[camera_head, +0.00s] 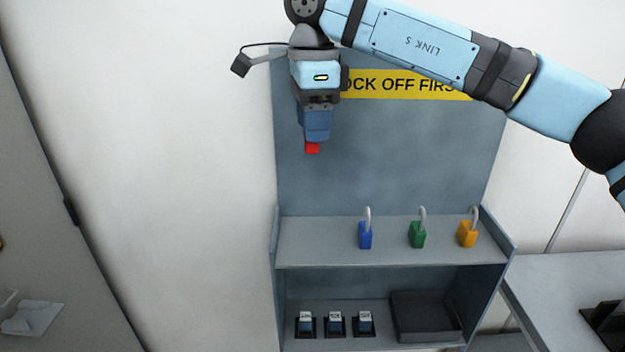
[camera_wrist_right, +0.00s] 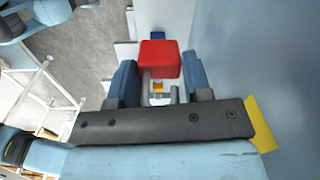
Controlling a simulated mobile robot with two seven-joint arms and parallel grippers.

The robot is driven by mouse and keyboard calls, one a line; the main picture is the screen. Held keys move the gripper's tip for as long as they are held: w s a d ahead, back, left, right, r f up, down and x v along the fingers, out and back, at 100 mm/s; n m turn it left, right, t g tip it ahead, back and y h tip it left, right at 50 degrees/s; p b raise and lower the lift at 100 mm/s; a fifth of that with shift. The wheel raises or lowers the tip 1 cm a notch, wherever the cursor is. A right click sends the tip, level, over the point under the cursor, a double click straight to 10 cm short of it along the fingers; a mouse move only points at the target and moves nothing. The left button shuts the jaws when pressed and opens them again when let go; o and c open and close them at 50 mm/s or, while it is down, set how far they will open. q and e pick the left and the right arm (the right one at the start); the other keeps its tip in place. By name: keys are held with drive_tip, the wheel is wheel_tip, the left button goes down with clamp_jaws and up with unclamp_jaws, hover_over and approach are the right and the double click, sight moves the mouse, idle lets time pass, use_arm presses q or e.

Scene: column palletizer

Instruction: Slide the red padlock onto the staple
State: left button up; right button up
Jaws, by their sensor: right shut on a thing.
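My right gripper (camera_head: 313,135) is shut on the red padlock (camera_head: 312,148), high in front of the left part of the grey-blue back panel. Only a small piece of the red body shows below the fingers in the head view. In the right wrist view the red body (camera_wrist_right: 159,56) shows just beyond the two blue fingers (camera_wrist_right: 162,82). I cannot make out the staple in either view. My left gripper is not in view.
A yellow sign (camera_head: 408,85) is on the back panel (camera_head: 400,150), partly covered by my right arm. Blue (camera_head: 365,236), green (camera_head: 417,235) and orange (camera_head: 467,234) padlocks stand on the upper shelf (camera_head: 320,245). Three labelled blocks (camera_head: 335,323) and a black tray (camera_head: 424,328) are below.

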drive_tip(key=shift+r, duration=0.15)
wheel_tip(320, 180, down, 16)
drive_tip(key=shift+f+p, duration=0.1)
drive_tip(key=shift+p, duration=1.05)
wheel_tip(320, 180, down, 4)
drive_tip(key=shift+r, duration=0.25)
drive_tip(key=shift+f, duration=0.1)
drive_tip(key=shift+f, duration=0.1)
drive_tip(key=o, duration=1)
